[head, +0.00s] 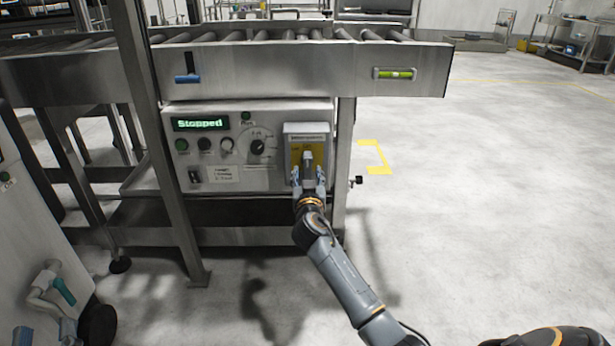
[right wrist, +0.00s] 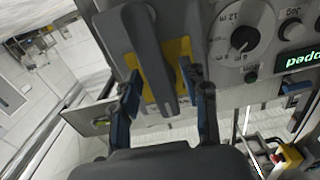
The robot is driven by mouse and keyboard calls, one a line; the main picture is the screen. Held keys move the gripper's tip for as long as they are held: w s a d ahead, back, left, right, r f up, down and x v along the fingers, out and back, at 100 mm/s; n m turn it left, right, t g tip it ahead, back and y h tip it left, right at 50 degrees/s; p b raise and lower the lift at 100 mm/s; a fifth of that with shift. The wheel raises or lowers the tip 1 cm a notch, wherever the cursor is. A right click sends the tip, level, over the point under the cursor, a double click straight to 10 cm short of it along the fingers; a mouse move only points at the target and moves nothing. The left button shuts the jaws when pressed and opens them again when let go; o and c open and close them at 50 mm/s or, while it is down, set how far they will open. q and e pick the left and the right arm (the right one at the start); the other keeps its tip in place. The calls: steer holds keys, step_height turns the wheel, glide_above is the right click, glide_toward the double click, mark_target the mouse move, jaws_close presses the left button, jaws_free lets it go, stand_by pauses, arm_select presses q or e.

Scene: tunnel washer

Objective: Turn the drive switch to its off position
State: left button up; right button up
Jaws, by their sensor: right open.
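The drive switch (head: 308,158) has a grey handle on a yellow plate, on a grey box at the right end of the control panel (head: 230,180). In the head view its handle stands about upright. The right wrist view shows the dark handle (right wrist: 150,52) and yellow plate (right wrist: 178,52) close up, turned over. My right gripper (head: 308,176) is open at the switch, with one finger on each side of the handle; it also shows in the right wrist view (right wrist: 162,82). I cannot tell whether the fingers touch it. My left gripper is not seen.
The display (head: 200,124) reads "Stopped". A rotary dial (head: 257,147) and several buttons sit left of the switch. A roller conveyor (head: 300,68) runs above the panel, and a steel post (head: 150,130) stands in front. The floor at right is clear.

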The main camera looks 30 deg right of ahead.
steer(key=shift+w+d, duration=0.15)
jaws_close()
